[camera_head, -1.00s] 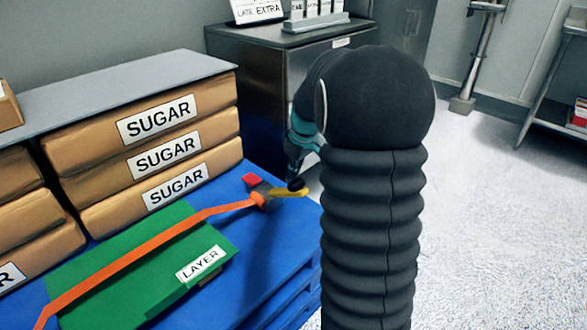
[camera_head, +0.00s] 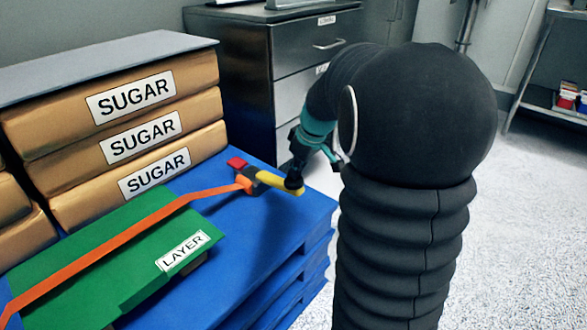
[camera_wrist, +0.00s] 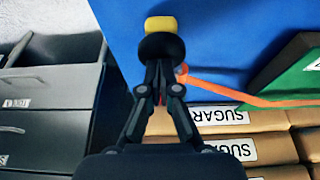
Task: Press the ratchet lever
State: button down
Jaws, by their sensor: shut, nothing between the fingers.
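The blue pallet (camera_head: 290,215) carries a green board (camera_head: 100,262) labelled LAYER and stacked SUGAR bags (camera_head: 155,175) at the left. A dark drawer cabinet (camera_head: 240,75) stands behind. The grey floor at the right is clear.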

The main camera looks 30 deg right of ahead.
aim_at(301, 180)
jog(key=shift+s+d+f+b, duration=0.15)
jog(key=shift+s+f+b, duration=0.2)
jog(key=shift+f, duration=0.2)
jog(key=shift+s+d+f+b, duration=0.1)
jog(key=shift+s+f+b, duration=0.15)
jog(key=shift+f+b, duration=0.25)
jog(key=shift+s+f, duration=0.15)
jog(key=shift+f, duration=0.15)
jog(key=r+p, duration=0.1)
jog(key=r, duration=0.1)
jog(key=r+p, duration=0.2)
jog(key=r, duration=0.1)
jog(key=shift+w, duration=0.2)
jog(key=s+d+r, duration=0.3)
jog(key=s+r, duration=0.3)
jog(key=r, duration=0.1)
jog(key=shift+r+p, duration=0.15)
jog(key=shift+p, duration=0.15)
jog(key=shift+a, duration=0.1)
